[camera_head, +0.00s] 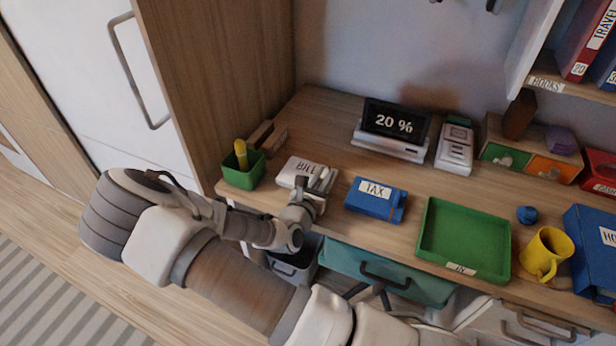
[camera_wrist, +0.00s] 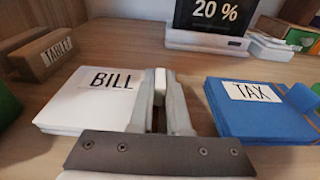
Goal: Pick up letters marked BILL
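The white stack of letters marked BILL (camera_head: 298,170) lies on the desk, and it fills the left middle of the wrist view (camera_wrist: 85,105). My gripper (camera_head: 322,178) is at its right side. In the wrist view the fingers (camera_wrist: 160,85) are close together, with a narrow white part of the stack between them. They appear shut on that part. The stack rests flat on the desk. The finger contact is partly hidden in the head view.
Blue letters marked TAX (camera_head: 374,198) lie close to the right of my gripper. A green cup (camera_head: 243,172) stands left of the stack, with a wooden block (camera_head: 268,136) behind. A 20 % display (camera_head: 394,121) stands behind. A green tray (camera_head: 465,240) is further right.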

